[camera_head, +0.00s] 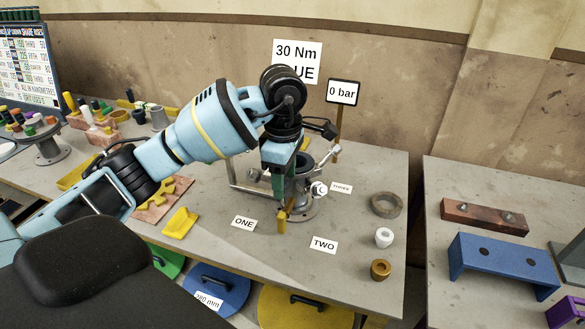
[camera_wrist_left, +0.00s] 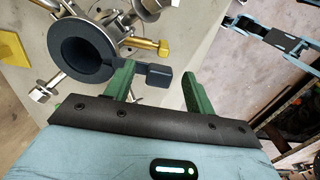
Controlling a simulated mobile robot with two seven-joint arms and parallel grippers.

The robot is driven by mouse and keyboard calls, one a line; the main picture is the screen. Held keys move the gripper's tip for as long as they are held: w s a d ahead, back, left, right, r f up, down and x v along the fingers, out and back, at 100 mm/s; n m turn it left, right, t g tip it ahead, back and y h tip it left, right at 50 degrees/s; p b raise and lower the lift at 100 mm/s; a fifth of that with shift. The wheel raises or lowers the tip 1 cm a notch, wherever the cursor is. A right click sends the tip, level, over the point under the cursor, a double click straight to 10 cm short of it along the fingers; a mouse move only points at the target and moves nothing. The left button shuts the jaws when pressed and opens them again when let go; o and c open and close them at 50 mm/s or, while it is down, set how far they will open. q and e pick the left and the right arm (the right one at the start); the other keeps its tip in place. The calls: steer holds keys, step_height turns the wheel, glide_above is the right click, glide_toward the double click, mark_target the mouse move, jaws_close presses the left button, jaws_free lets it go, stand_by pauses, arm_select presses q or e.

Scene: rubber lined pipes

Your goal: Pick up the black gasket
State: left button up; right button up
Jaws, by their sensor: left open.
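The black gasket (camera_wrist_left: 85,52) shows in the left wrist view as a thick dark ring with a side tab (camera_wrist_left: 160,76). It sits at the open metal flange of the pipe fixture. My left gripper (camera_wrist_left: 158,70) is open, with two green fingers. In the wrist view the tab's end appears between the fingers, close to the left one; I cannot tell whether they touch. In the head view the left gripper (camera_head: 279,190) points down in front of the fixture (camera_head: 303,205). My right gripper is not in view.
A grey ring (camera_head: 386,205), a white fitting (camera_head: 384,237) and a brass fitting (camera_head: 381,270) stand at the table's right. Cards ONE (camera_head: 243,223) and TWO (camera_head: 323,245) lie in front.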

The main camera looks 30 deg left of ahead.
arm_select(q)
steer(key=shift+f, duration=0.1)
steer(key=c, duration=1.1)
steer(key=shift+r, duration=0.45)
steer(key=r, duration=0.3)
steer(key=shift+s, duration=0.25)
steer(key=s+d, duration=0.1)
steer(key=s, duration=0.9)
steer(key=s+d+r, duration=0.1)
steer(key=s, duration=0.4)
steer(key=shift+s+d, duration=0.2)
steer(key=shift+d, duration=0.15)
